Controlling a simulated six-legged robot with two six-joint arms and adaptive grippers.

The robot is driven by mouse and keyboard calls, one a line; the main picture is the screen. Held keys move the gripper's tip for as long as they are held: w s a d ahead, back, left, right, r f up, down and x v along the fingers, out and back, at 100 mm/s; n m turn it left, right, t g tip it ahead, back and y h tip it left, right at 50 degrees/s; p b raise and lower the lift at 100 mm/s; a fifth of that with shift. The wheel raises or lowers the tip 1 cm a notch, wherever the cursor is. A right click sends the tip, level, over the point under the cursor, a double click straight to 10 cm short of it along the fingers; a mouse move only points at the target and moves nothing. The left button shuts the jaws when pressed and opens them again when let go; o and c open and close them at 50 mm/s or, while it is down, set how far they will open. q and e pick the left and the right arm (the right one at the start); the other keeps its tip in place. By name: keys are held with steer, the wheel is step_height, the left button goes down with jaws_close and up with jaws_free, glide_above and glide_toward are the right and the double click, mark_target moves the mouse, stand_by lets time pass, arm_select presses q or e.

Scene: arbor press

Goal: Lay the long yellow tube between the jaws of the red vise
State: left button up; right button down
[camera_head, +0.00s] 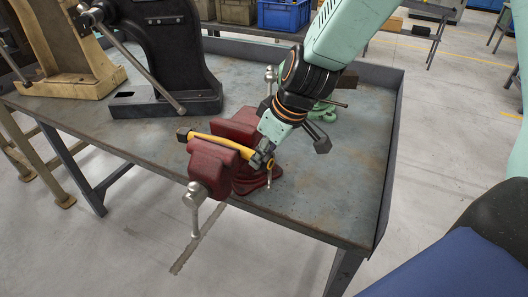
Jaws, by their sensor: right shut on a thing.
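The red vise (212,160) is at the front edge of the workbench, with a front jaw and a rear jaw (236,127). The long yellow tube (217,140) runs across the vise between these jaws, with its dark end (184,134) sticking out to the left. My right gripper (262,158) is shut on the tube's right end, just right of the jaws. Whether the tube rests on the vise or hangs slightly above it, I cannot tell. My left gripper is not in view.
The grey workbench (330,190) has a raised rim at the right and back. A black arbor press (165,60) stands at the left, beside a tan one (60,45). A green-based tool (322,110) sits behind my right arm. The bench's right front is clear.

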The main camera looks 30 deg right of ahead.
steer(key=shift+w+f, duration=0.1)
steer(key=shift+f, duration=0.05)
steer(key=shift+d+f, duration=0.1)
steer(key=shift+d, duration=0.1)
steer(key=c, duration=1.1)
jaws_free()
steer(key=shift+a, duration=0.2)
steer(key=shift+o, duration=0.6)
steer(key=shift+d, duration=0.2)
steer(key=shift+s+a+r, duration=0.1)
steer(key=shift+s+r, duration=0.1)
steer(key=shift+r, duration=0.25)
steer(key=v, duration=0.6)
steer(key=shift+d+r, duration=0.25)
steer(key=shift+d, duration=0.05)
